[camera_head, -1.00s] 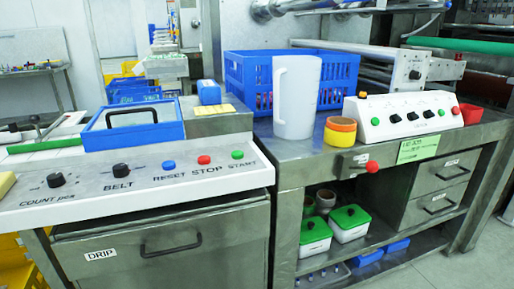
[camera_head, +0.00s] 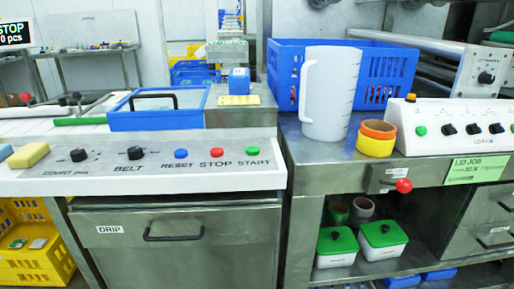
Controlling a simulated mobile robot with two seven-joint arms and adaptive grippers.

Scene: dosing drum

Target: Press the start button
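The green start button (camera_head: 253,151) sits at the right end of the white sloped control panel (camera_head: 110,172), above the label START. The red stop button (camera_head: 217,152) and the blue reset button (camera_head: 181,153) are to its left. The black belt knob (camera_head: 135,153) and count knob (camera_head: 78,155) are farther left on the same panel. Neither of my grippers shows in the head view, and nothing covers the start button.
A white pitcher (camera_head: 328,95), orange and yellow tape rolls (camera_head: 376,138) and a blue crate (camera_head: 287,75) stand on the right bench. A white box with knobs (camera_head: 455,128) is beside them. A yellow sponge (camera_head: 28,155) lies at the panel's left end. The drip drawer (camera_head: 180,250) is below.

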